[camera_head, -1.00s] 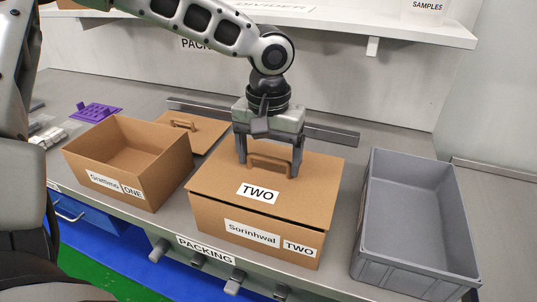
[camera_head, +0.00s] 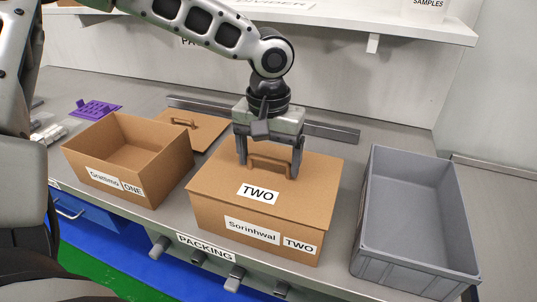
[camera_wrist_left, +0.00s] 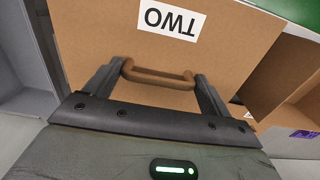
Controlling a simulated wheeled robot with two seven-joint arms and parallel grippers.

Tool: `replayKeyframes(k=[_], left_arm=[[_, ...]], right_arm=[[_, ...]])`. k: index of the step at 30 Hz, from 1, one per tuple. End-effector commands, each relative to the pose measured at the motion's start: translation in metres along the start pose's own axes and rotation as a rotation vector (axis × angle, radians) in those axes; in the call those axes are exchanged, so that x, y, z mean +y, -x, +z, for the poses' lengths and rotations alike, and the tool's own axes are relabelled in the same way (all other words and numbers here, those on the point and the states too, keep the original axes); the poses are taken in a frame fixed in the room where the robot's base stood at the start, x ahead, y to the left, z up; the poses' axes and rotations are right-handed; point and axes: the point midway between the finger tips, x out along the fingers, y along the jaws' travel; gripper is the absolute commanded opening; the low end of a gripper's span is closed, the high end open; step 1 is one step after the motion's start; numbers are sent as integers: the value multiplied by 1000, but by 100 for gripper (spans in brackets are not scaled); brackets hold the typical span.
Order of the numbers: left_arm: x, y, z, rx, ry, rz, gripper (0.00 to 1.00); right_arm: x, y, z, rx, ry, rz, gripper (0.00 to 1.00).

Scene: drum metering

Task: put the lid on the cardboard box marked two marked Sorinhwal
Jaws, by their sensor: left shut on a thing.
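The cardboard box marked Sorinhwal TWO (camera_head: 215,215) stands at the middle of the bench front. The lid marked TWO (camera_head: 225,178) lies over its opening, and no clear gap shows along the front edge. My left gripper (camera_head: 268,172) is shut on the lid's brown handle (camera_head: 270,162), with a finger at each end of it. In the left wrist view the handle (camera_wrist_left: 158,76) lies between the fingers, and the lid (camera_wrist_left: 100,50) shows upside down. The lid's back edge is partly hidden by the gripper. My right gripper is not in view.
An open box marked Grattimo ONE (camera_head: 95,178) stands left, with another handled lid (camera_head: 205,130) flat behind it. A grey crate (camera_head: 365,225) stands right, apart from the box. A metal rail (camera_head: 335,132) runs behind. A purple rack (camera_head: 92,107) lies far left.

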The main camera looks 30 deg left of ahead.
Motion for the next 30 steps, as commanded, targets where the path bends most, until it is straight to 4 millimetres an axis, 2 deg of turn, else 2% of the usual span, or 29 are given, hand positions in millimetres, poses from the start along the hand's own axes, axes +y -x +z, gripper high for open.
replayKeyframes(k=[12, 13, 14, 25, 30], left_arm=[[0, -2, 0, 0, 0, 0, 60], [0, -2, 0, 0, 0, 0, 91], [0, -2, 0, 0, 0, 0, 99], [0, -1, 0, 0, 0, 0, 100], [0, 5, 0, 0, 0, 0, 100]], right_arm=[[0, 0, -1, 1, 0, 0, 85], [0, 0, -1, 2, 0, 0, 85], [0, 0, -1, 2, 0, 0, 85], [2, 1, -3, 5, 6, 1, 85], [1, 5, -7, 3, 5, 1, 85]])
